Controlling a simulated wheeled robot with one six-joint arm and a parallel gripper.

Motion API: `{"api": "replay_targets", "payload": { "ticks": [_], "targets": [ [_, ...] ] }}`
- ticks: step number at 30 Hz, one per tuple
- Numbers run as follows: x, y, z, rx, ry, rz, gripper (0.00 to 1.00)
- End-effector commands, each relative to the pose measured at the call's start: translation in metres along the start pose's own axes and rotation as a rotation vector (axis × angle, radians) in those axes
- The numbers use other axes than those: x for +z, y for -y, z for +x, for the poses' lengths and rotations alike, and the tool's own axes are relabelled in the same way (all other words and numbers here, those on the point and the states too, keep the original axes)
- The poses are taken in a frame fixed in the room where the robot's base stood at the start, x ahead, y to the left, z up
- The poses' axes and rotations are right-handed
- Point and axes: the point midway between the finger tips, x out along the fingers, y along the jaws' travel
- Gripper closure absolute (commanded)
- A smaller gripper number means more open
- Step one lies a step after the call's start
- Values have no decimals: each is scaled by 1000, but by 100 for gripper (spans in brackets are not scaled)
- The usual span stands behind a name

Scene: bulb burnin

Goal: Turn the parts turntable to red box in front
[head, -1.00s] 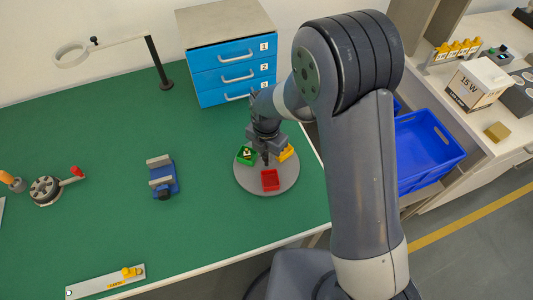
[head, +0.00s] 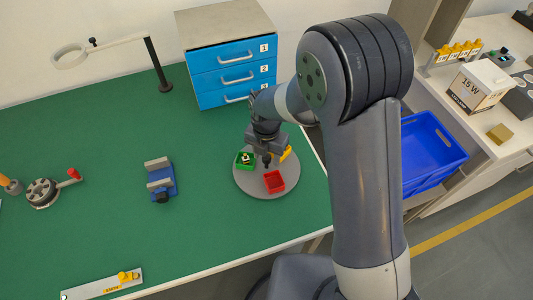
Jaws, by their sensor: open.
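The parts turntable (head: 257,188) is a round grey disc on the green table. A red box (head: 274,181) sits on its near side, slightly right of the middle. A green box (head: 245,160) with small parts in it sits at the left of the disc. A yellow box (head: 286,154) sits at the right, partly hidden by my gripper. My gripper (head: 267,163) points down over the middle of the disc, among the boxes, and is open. Its fingertips are small and dark here, and I cannot tell whether they touch a box.
A blue drawer cabinet (head: 238,78) stands behind the turntable. A small blue vise (head: 161,181) stands to the left on open green table. A magnifier lamp (head: 152,64) is at the back. A blue crate (head: 430,150) is right of my arm.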

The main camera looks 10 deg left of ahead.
Motion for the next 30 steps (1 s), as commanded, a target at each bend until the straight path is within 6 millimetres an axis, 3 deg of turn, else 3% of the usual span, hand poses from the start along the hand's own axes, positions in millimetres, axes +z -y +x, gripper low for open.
{"api": "replay_targets", "payload": {
  "ticks": [8, 21, 30],
  "targets": [
    [1, -1, -10, 2, 2, 1, 53],
    [1, -1, -89, 3, 3, 0, 53],
    [0, 0, -108, 0, 0, 0, 53]
  ]
}}
